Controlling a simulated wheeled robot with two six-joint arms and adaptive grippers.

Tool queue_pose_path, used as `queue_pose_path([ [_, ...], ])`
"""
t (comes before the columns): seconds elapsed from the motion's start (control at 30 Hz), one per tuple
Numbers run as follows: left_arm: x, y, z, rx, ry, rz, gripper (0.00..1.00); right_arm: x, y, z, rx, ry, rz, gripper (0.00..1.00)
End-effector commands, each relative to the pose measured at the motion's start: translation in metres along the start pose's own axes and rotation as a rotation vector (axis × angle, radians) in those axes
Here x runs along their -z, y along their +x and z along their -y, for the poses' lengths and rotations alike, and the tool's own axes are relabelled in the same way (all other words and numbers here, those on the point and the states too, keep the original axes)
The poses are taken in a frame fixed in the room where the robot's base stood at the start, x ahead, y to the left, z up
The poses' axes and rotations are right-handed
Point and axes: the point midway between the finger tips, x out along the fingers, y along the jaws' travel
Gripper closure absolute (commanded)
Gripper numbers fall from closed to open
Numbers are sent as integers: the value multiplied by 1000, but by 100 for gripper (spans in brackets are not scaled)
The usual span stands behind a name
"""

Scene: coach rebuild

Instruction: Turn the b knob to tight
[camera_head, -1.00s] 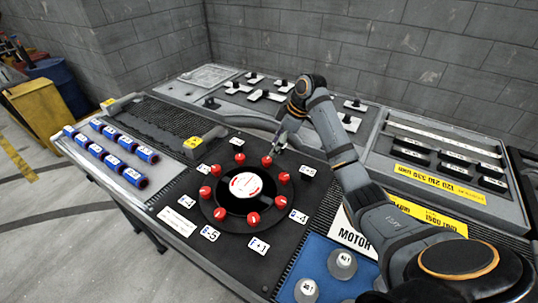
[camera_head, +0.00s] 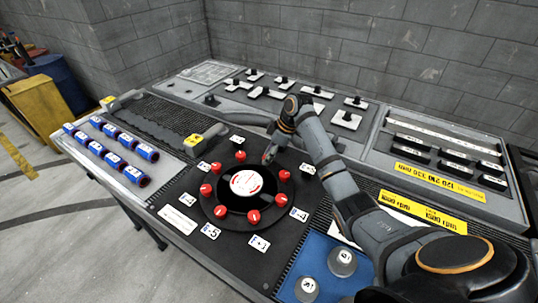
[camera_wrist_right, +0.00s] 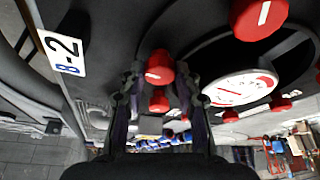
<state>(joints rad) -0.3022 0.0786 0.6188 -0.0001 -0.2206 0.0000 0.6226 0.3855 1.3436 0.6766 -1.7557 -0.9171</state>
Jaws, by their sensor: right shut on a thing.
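A round black plate with a ring of red knobs surrounds a white and red disc (camera_head: 246,183) on the bench. My right gripper (camera_head: 270,153) is at the knob on the far side of the ring and mostly hides it in the head view. In the wrist view, my right gripper (camera_wrist_right: 160,82) has its two fingers on either side of a red knob (camera_wrist_right: 159,66) with a white line mark, shut on it. A white label reading about B-2 (camera_wrist_right: 66,53) lies left of that knob. My left gripper is not in view.
Neighbouring red knobs (camera_head: 285,175) stand close along the ring, with white labels outside it. Blue cylinders (camera_head: 109,149) lie at the left. Weights on a blue mat (camera_head: 322,251) stand at the front right.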

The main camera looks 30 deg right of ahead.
Motion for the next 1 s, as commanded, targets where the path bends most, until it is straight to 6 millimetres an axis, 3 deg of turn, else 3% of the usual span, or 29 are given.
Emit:
queue_pose_path([
  [0.1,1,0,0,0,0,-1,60,0,0,0,0,0,0,99],
  [0.47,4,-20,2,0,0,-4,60,1,-4,1,-27,69,2,99],
  [1.0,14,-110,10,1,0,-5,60,5,-8,5,-201,496,1,99],
])
